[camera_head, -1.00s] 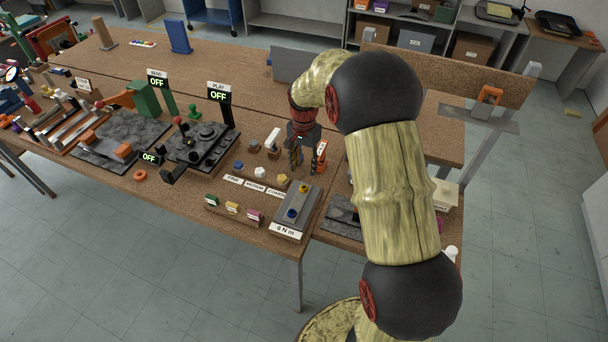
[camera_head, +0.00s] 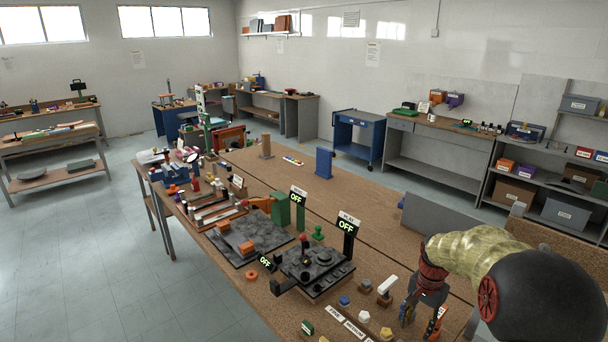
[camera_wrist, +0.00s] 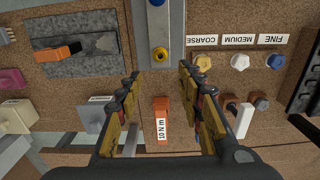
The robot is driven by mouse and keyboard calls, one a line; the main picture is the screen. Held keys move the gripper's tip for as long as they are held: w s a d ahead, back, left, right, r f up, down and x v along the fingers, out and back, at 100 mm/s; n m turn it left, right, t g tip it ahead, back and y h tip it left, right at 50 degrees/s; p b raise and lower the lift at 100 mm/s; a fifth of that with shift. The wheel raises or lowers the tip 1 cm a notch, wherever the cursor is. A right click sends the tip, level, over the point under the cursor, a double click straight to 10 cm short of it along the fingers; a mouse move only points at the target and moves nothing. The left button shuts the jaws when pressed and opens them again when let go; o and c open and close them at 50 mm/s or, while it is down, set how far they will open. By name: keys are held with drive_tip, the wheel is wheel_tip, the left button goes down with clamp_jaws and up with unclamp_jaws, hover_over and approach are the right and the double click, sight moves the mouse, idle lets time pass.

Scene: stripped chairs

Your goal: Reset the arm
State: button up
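My arm reaches in from the lower right of the head view. My gripper (camera_head: 420,318) points down over the front right of the workbench (camera_head: 345,213). In the wrist view my gripper (camera_wrist: 159,80) has its two fingers wide apart, with nothing held between them. Below and between the fingers lie an orange piece labelled 10 N m (camera_wrist: 161,118) and a grey plate (camera_wrist: 157,35) with a blue and a yellow knob. In the head view the gripper's lower end is close to the picture's bottom edge, and the grey plate is out of frame.
Coloured knobs with FINE, MEDIUM and COARSE labels (camera_wrist: 202,40) sit beside the gripper. A dark fixture (camera_head: 316,270) and OFF signs (camera_head: 347,226) stand to its left. A grey panel (camera_head: 437,221) stands behind. The bench's far middle is mostly clear.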

drive_tip(key=s+a+r+n+t+b, duration=0.1)
drive_tip(key=s+a+r+n+t, duration=0.1)
drive_tip(key=s+a+r, duration=0.3)
drive_tip(key=s+a+r+n+t+b, duration=0.1)
drive_tip(key=s+a+r+n, duration=0.4)
drive_tip(key=s, duration=0.8)
drive_tip(key=s+a+r+n+t+b, duration=0.2)
drive_tip(key=s+a+r, duration=0.3)
drive_tip(key=s, duration=0.4)
drive_tip(key=shift+s+a+n+t+b, duration=0.3)
drive_tip(key=shift+s+a+n+b, duration=0.1)
drive_tip(key=shift+a+n+b, duration=0.35)
